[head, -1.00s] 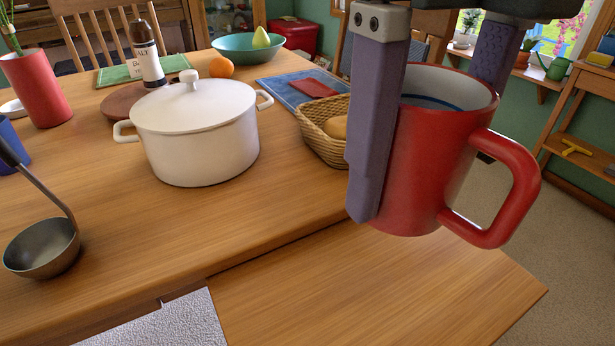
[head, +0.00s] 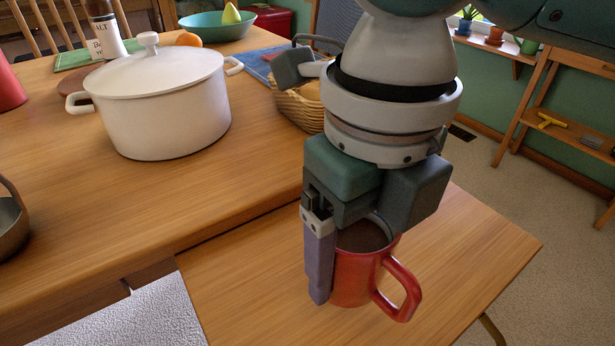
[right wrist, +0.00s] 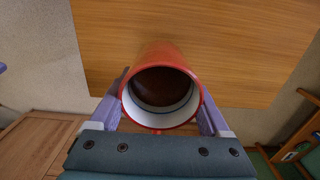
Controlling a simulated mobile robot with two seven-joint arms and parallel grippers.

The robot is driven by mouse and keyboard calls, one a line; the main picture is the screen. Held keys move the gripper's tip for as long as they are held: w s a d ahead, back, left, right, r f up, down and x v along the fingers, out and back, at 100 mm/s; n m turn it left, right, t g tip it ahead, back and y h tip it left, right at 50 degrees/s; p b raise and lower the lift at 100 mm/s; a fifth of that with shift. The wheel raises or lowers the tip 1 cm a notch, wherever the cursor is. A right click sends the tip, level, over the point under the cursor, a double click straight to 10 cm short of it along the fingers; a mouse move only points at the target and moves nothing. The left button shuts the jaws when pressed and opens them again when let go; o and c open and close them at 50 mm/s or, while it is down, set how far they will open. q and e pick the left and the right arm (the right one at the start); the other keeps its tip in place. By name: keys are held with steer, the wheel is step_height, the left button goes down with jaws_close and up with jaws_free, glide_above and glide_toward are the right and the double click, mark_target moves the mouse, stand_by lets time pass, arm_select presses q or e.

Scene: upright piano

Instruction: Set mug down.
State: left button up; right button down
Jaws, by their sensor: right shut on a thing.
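A red mug (head: 354,278) with a white inner wall is in the head view, low right of centre, over the lower wooden panel (head: 250,285). It looks upright, with its handle pointing to the right. I cannot tell whether its base touches the panel. My right gripper (head: 340,268) comes down from above and is shut on the mug, a finger on either side. The far finger is hidden in the head view. The right wrist view shows both fingers against the mug (right wrist: 160,92) and dark brown inside it. My left gripper is not in view.
A white lidded pot (head: 165,105) stands on the main table, left of my arm. A wicker basket (head: 296,108) is partly behind my right arm.

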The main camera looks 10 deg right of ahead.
mark_target(352, 282)
step_height(352, 282, down, 4)
steer(key=shift+r+b, duration=0.1)
steer(key=shift+b, duration=0.5)
jaws_free()
step_height(352, 282, up, 12)
steer(key=p, duration=0.4)
